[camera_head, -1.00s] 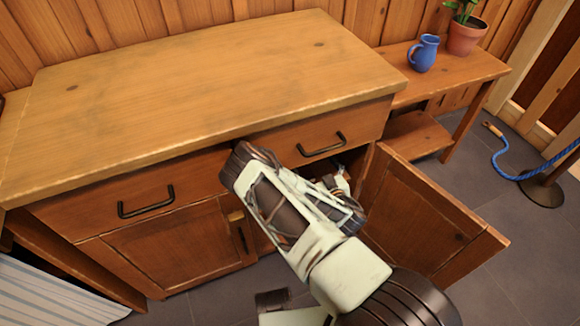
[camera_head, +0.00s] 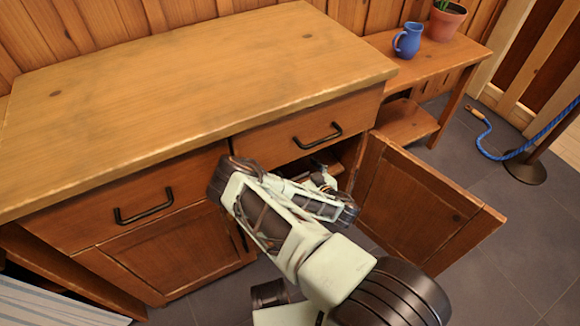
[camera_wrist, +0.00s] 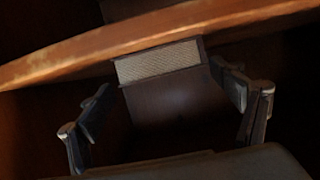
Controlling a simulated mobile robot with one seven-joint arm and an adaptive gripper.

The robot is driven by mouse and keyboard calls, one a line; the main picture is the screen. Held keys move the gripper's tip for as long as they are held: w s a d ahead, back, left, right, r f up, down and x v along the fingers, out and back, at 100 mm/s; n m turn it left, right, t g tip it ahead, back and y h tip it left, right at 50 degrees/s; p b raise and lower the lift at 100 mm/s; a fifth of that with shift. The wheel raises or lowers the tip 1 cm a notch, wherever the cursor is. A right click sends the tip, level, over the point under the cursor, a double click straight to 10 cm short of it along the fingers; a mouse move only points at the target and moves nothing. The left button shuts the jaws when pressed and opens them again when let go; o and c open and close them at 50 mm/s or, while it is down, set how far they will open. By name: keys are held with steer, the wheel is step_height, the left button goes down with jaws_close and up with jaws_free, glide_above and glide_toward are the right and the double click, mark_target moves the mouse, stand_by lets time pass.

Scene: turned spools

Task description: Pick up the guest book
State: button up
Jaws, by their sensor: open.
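The guest book, as I take it, is a dark brown block (camera_wrist: 170,105) with a pale, finely lined page edge, in the middle of the wrist view. It lies in the dim inside of the cabinet. My gripper (camera_wrist: 160,78) is open, with one finger to the left of the book and the other close along its right side. A gap shows on the left; contact on the right is unclear. In the head view my gripper (camera_head: 325,180) is at the open right compartment of the wooden cabinet (camera_head: 190,80). I cannot make out the book there.
A wooden board edge (camera_wrist: 150,38) crosses just beyond the book. The cabinet door (camera_head: 415,205) stands open right of my arm. A drawer (camera_head: 300,132) is shut above the opening. A blue jug (camera_head: 408,40) and potted plant (camera_head: 446,20) stand on the side table (camera_head: 430,65).

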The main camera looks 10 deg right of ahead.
mark_target(292, 166)
steer(key=b+x, duration=0.1)
steer(key=x, duration=0.1)
steer(key=b+x, duration=0.1)
steer(key=shift+w+a+f, duration=0.2)
steer(key=shift+a+f, duration=0.1)
steer(key=shift+a, duration=0.1)
steer(key=shift+w+a, duration=0.1)
steer(key=shift+w, duration=0.45)
steer(key=shift+c, duration=0.7)
steer(key=c, duration=1.3)
